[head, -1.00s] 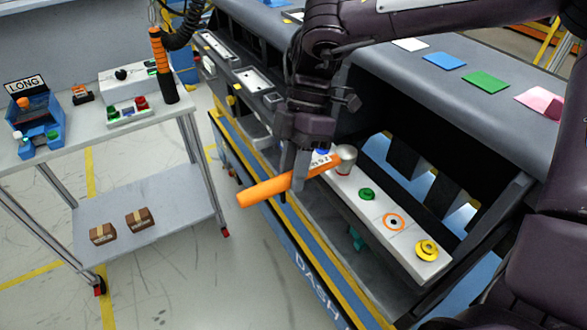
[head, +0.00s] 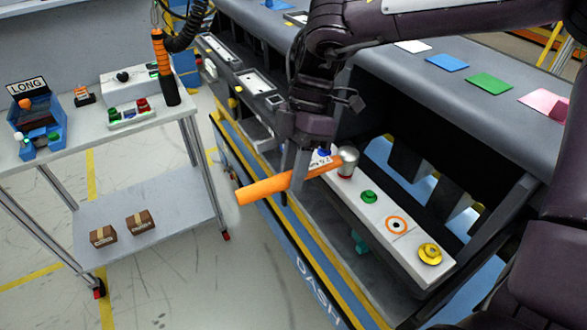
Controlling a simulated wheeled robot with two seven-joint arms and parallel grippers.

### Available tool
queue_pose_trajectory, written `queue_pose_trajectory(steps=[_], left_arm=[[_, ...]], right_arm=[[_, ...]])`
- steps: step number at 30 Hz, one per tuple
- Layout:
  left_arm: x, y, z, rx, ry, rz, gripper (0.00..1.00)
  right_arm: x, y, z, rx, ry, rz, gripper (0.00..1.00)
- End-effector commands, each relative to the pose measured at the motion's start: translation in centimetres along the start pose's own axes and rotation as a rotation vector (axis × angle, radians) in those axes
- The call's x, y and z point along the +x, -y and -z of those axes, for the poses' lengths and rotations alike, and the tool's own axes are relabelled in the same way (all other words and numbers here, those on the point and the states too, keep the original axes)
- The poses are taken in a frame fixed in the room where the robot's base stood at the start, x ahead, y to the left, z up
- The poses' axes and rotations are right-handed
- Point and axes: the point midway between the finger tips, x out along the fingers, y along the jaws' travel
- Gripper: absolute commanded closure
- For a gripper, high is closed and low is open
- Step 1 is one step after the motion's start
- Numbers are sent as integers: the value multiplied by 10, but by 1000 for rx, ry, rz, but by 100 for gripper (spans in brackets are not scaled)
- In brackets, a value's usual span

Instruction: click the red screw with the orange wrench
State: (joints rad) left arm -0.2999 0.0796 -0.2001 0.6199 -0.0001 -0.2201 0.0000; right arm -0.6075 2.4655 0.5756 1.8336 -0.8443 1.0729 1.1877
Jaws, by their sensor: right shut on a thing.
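My right gripper (head: 296,184) reaches down from the top and is shut on the orange wrench (head: 262,190). The wrench lies nearly level, its handle pointing left over the module's front edge. Its silver socket head (head: 347,158) is at the right end, above the white panel (head: 376,205). A red ring, the red screw (head: 345,175), shows just under the socket; the rest of it is hidden. I cannot tell whether socket and screw touch. A blue screw (head: 324,152) shows partly behind the wrench. My left gripper is not in view.
On the panel are a green screw (head: 369,196), an orange ring with a dark hole (head: 397,225) and a yellow screw (head: 429,254). A grey cart (head: 75,135) with a blue bin (head: 38,125) and small parts stands at the left. Floor between cart and module is clear.

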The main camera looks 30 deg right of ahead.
Motion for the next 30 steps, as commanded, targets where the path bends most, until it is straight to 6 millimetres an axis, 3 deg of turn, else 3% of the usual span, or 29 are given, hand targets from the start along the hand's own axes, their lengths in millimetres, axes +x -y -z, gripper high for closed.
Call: queue_pose_trajectory(steps=[30], left_arm=[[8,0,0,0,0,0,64]], right_arm=[[-1,-6,0,42,-16,-19,100]])
